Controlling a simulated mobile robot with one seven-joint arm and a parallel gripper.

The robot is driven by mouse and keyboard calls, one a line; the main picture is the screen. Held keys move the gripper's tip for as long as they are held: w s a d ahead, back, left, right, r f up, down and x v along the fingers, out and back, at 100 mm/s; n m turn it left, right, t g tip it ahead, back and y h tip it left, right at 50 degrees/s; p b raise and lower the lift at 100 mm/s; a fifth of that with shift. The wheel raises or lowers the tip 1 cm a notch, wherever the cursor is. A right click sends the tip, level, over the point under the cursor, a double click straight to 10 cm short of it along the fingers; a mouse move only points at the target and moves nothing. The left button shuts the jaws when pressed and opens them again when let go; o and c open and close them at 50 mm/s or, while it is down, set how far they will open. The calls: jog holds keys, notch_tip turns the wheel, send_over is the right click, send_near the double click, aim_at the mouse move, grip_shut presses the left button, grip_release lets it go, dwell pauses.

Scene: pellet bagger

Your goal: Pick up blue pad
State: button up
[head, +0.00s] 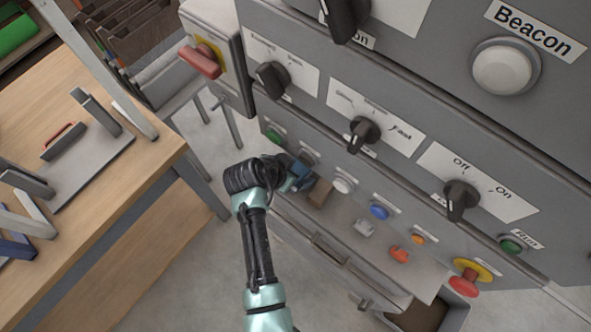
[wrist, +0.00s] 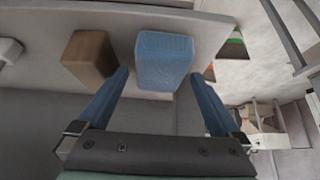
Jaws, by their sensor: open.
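The blue pad (wrist: 165,62) is a textured blue block on the narrow grey ledge of the machine. In the wrist view it lies between the two blue fingers of my gripper (wrist: 160,76), which is open. The fingertips reach to either side of the pad's near end, the left one in the gap beside a brown block (wrist: 90,54). A gap shows on both sides of the pad; I cannot tell whether it is touched. In the head view my gripper (head: 296,178) is at the ledge's left part and largely hides the pad.
The brown block (head: 320,193) sits close beside the pad. A pale grey piece (head: 364,228) and an orange-red piece (head: 399,255) lie farther right on the ledge. Buttons and knobs line the panel above. An open drawer (head: 420,316) is below; a wooden table (head: 110,200) stands left.

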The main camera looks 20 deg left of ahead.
jog(key=shift+c, duration=0.3)
jog(key=c, duration=1.2)
jog(key=shift+s+r, duration=0.1)
jog(key=shift+s+a+r, duration=0.25)
jog(key=shift+s+r, duration=0.1)
jog(key=shift+r, duration=0.05)
jog(key=s+a+r, duration=0.2)
jog(key=s+r, duration=0.1)
jog(key=s, duration=0.3)
jog(key=s+a+r, duration=0.2)
jog(key=s+r, duration=0.2)
jog(key=s, duration=0.2)
jog(key=shift+a, duration=0.4)
